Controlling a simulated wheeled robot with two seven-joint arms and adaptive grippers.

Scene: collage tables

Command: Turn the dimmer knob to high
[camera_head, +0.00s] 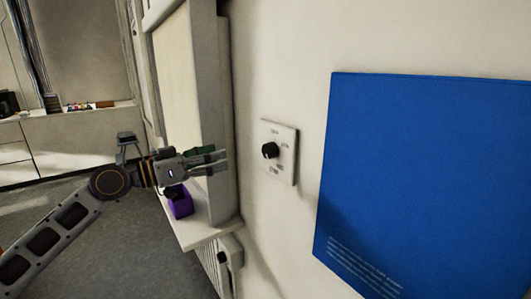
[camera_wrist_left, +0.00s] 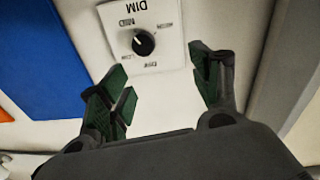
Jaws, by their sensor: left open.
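The dimmer knob (camera_head: 270,150) is a black round knob on a white wall plate (camera_head: 288,160). In the left wrist view the knob (camera_wrist_left: 144,42) has a white pointer line, and printed words including DIM and MID surround it on the plate (camera_wrist_left: 172,52). My left gripper (camera_head: 222,161) is open and empty, left of the plate and apart from it. In the left wrist view its green-padded fingers (camera_wrist_left: 165,88) are spread, with the knob beyond the fingertips. My right gripper is not in view.
A large blue panel (camera_head: 430,180) is on the wall right of the plate. A pale ledge (camera_head: 207,232) with a purple box (camera_head: 180,205) lies below my left gripper. A pale upright frame (camera_head: 208,90) stands left of the plate. The wall around the plate is bare.

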